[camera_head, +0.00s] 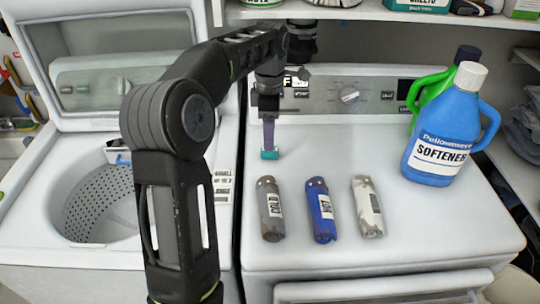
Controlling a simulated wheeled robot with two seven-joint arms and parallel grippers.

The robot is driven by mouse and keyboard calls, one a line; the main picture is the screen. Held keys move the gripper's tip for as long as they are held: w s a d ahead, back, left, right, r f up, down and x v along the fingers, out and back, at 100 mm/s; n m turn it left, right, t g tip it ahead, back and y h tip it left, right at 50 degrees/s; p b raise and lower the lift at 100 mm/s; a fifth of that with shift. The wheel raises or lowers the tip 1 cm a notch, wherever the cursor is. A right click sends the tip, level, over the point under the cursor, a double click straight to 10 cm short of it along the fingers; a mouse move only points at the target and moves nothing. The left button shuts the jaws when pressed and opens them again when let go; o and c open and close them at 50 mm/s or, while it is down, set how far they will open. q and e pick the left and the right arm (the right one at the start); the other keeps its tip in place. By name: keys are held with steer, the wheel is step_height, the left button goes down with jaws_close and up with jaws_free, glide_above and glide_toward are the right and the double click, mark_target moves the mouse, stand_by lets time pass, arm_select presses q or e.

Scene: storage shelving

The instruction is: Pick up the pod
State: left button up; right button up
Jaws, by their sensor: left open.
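My left gripper (269,146) points straight down over the white machine top. Its fingers overlap in this view, so the gap between them is hidden; the jaws are open. A small teal piece (270,155) shows right at the fingertips, close to the top surface. I cannot tell whether it is the pod or part of the fingers. Three small packs lie in a row in front of the gripper: a grey one marked COLD (270,210), a blue one marked HOT (321,211) and a pale one (367,207). My right gripper is not in view.
A blue softener bottle (440,140) stands at the right, with a green bottle (428,97) behind it. The control panel (340,95) rises behind the gripper. An open washer drum (95,205) is at the left. The machine top is bare around the packs.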

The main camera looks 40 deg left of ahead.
arm_select(q)
steer(key=shift+f+p, duration=0.55)
steer(key=shift+f, duration=2)
jaws_close()
